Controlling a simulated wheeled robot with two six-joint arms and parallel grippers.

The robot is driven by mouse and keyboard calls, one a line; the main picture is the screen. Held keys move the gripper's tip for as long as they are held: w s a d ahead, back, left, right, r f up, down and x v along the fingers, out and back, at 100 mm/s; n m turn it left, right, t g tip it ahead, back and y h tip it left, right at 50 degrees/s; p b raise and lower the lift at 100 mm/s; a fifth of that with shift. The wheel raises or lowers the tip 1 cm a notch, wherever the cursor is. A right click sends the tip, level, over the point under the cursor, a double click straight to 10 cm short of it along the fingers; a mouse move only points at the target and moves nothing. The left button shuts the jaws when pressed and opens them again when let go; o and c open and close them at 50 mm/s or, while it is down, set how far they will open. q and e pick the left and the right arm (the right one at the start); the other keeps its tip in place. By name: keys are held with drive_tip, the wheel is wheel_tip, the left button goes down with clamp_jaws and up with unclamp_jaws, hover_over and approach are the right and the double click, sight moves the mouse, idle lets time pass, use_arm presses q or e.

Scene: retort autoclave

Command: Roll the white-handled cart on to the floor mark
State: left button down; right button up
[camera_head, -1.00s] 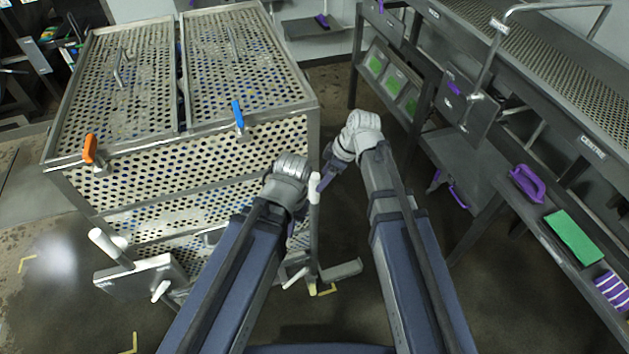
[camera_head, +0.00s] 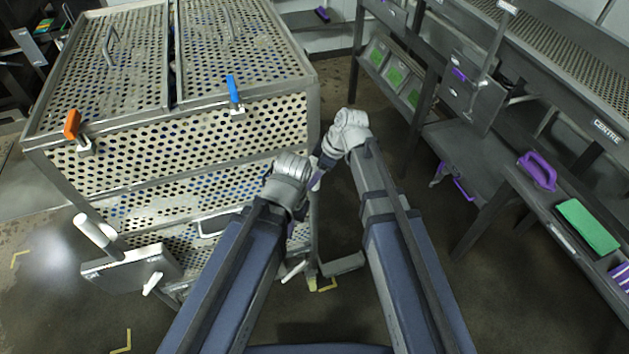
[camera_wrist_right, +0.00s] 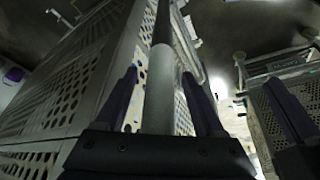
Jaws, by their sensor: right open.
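The white-handled cart is a large perforated metal basket cart (camera_head: 205,112) with two lids, filling the left half of the head view. One white handle (camera_head: 97,230) stands at its near left. The other white handle, at its near right corner, is mostly hidden by my grippers; in the right wrist view a pale upright bar (camera_wrist_right: 160,90) stands between the fingers. My right gripper (camera_head: 317,177) is open around that bar. My left gripper (camera_head: 291,178) is beside the same corner, its fingers hidden behind its wrist. Yellow floor-mark corners (camera_head: 122,341) show on the floor near the cart.
An orange latch (camera_head: 73,124) and a blue latch (camera_head: 233,92) sit on the cart's front edge. A dark metal bench (camera_head: 470,160) with a purple handle (camera_head: 537,171) and a green pad (camera_head: 588,226) runs along the right. Bare floor lies between cart and bench.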

drive_tip(key=shift+a+f, duration=0.1)
drive_tip(key=shift+f, duration=0.05)
drive_tip(key=shift+c, duration=0.2)
clamp_jaws()
idle(0.3)
idle(0.9)
